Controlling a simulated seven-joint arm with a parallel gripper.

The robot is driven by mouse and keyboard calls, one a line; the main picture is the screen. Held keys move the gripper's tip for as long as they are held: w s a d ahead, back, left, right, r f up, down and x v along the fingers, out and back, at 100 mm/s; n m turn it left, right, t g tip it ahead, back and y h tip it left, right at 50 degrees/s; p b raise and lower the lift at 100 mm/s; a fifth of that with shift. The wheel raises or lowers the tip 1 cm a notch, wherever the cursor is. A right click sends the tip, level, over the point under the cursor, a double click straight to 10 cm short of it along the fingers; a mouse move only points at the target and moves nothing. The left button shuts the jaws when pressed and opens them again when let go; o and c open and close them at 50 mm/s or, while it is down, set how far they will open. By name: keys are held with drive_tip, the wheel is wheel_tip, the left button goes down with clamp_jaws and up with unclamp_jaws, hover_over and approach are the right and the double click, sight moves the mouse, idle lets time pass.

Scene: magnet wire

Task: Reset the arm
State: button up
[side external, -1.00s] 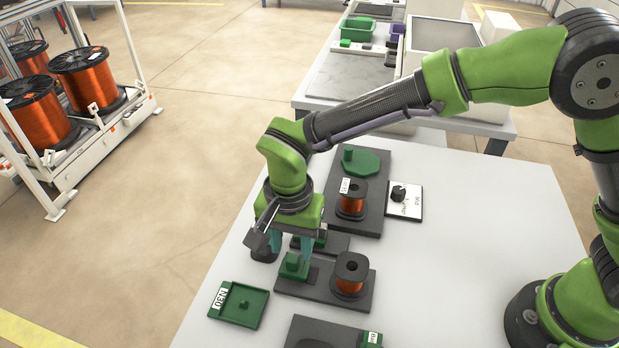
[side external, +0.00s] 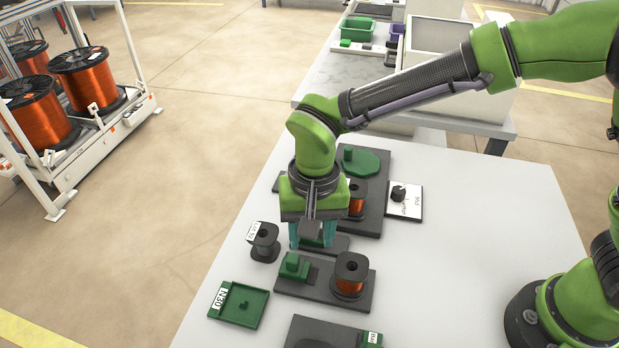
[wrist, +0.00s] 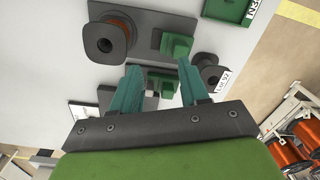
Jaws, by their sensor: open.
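My gripper (side external: 313,240) has teal fingers and hangs pointing down over the middle of the white table (side external: 480,250). In the wrist view the fingers of my gripper (wrist: 160,85) are apart, with nothing held between them. Beneath and behind the fingers is a small dark plate (side external: 330,245) with a green part, partly hidden by them. In front of the fingers is a dark base with a green block (side external: 293,266) and a copper-wound spool (side external: 350,275). A dark empty-looking spool with a white label (side external: 263,242) stands to the left.
A green tray marked N30 (side external: 238,305) lies front left. Behind my gripper is another dark base with a green plate (side external: 365,162) and a copper spool (side external: 357,200). A white card with a black knob (side external: 404,201) is to its right.

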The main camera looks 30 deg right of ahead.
drive_tip(key=s+d+r+t, duration=0.2)
drive_tip(key=s+d+r, duration=0.1)
drive_tip(key=d, duration=0.5)
drive_tip(key=s+d+r+t+y, duration=0.1)
drive_tip(key=s+d+r+t, duration=0.2)
drive_tip(key=d+r, duration=0.3)
drive_tip(key=s+d+r+t, duration=0.2)
drive_tip(key=d+r, duration=0.3)
drive_tip(key=d, duration=0.7)
drive_tip(key=shift+s+n+y, duration=0.3)
drive_tip(key=shift+s+n, duration=0.1)
drive_tip(key=shift+s, duration=0.1)
